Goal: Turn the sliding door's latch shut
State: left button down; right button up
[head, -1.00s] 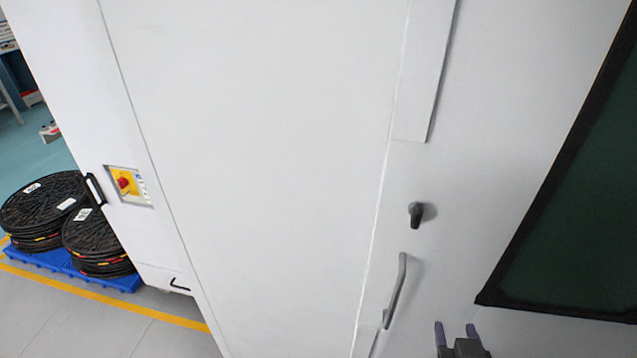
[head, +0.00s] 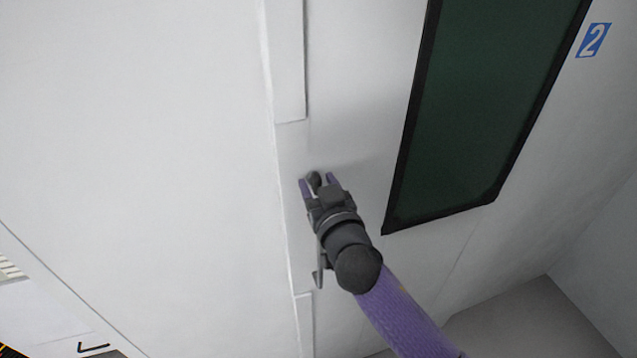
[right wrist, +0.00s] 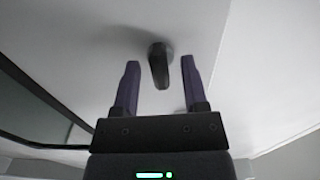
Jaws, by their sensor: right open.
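The latch (head: 314,181) is a small dark knob on the white sliding door (head: 350,120), right of the vertical door seam. In the right wrist view the latch (right wrist: 159,66) points down toward me and sits between the two purple fingertips. My right gripper (head: 318,183) is open, with one finger on each side of the latch and a visible gap to each; it also shows in the right wrist view (right wrist: 160,78). I cannot tell how deep the fingers reach along the latch. My left gripper is not in view.
The door handle (head: 318,272) is a metal bar below the latch, partly hidden by my right gripper. A dark window (head: 480,100) with a black frame lies to the right. The wide white panel (head: 130,130) on the left is clear.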

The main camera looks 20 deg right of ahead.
grip_shut()
jog(key=shift+n, duration=0.3)
jog(key=n, duration=0.3)
jog(key=shift+a+p, duration=0.1)
jog(key=shift+p, duration=0.25)
jog(key=n, duration=0.5)
jog(key=shift+p, duration=0.35)
jog(key=n, duration=0.4)
jog(key=shift+a+f+n, duration=0.1)
jog(key=shift+f+n, duration=0.05)
jog(key=shift+n, duration=0.15)
jog(key=shift+f+n+p, duration=0.1)
jog(key=shift+n+p, duration=0.45)
jog(key=shift+n, duration=1.65)
